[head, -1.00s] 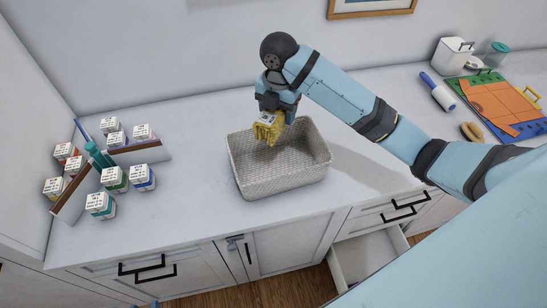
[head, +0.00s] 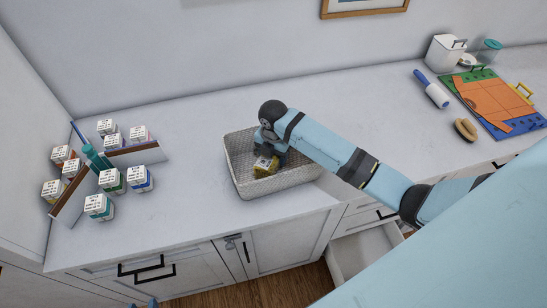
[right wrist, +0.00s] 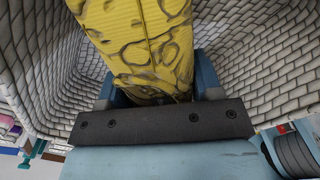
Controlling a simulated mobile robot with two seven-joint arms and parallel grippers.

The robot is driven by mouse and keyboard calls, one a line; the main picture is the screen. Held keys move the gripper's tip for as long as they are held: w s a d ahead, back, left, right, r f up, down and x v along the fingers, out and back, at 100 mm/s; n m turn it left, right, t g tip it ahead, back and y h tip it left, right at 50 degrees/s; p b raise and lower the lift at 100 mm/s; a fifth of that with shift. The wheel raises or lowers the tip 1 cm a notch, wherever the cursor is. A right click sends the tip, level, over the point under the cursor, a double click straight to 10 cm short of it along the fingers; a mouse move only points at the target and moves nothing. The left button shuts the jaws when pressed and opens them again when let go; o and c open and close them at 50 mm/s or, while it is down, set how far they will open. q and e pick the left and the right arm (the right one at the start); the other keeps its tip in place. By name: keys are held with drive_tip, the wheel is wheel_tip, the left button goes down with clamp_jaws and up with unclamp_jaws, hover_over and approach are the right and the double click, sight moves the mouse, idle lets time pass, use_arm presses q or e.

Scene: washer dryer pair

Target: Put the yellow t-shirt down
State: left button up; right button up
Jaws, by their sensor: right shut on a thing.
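The yellow t-shirt (head: 264,166) is a small folded yellow bundle with dark markings and a pale patch, inside the white woven basket (head: 304,177) on the counter. My right gripper (head: 268,153) reaches down into the basket and is shut on the t-shirt. In the right wrist view the t-shirt (right wrist: 140,40) stands between the fingers, with the basket's woven walls (right wrist: 258,65) around it. I cannot tell whether the t-shirt touches the basket floor. My left gripper is not in view.
Several small labelled boxes (head: 112,180) and an angled wooden holder (head: 135,154) stand at the left. A lint roller (head: 432,88), a brush (head: 466,129) and a folding board (head: 492,100) lie at the right. An open drawer (head: 362,250) is below the counter.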

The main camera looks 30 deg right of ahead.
wheel_tip(320, 180, down, 2)
drive_tip(key=shift+f, duration=0.3)
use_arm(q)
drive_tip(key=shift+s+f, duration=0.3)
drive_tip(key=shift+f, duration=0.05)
use_arm(e)
drive_tip(key=shift+f, duration=0.1)
drive_tip(key=o, duration=1)
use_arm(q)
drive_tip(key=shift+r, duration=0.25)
use_arm(e)
wheel_tip(320, 180, up, 11)
drive_tip(key=shift+r+b, duration=0.1)
drive_tip(key=shift+b, duration=0.8)
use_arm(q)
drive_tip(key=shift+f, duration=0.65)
use_arm(e)
drive_tip(key=shift+r, duration=0.55)
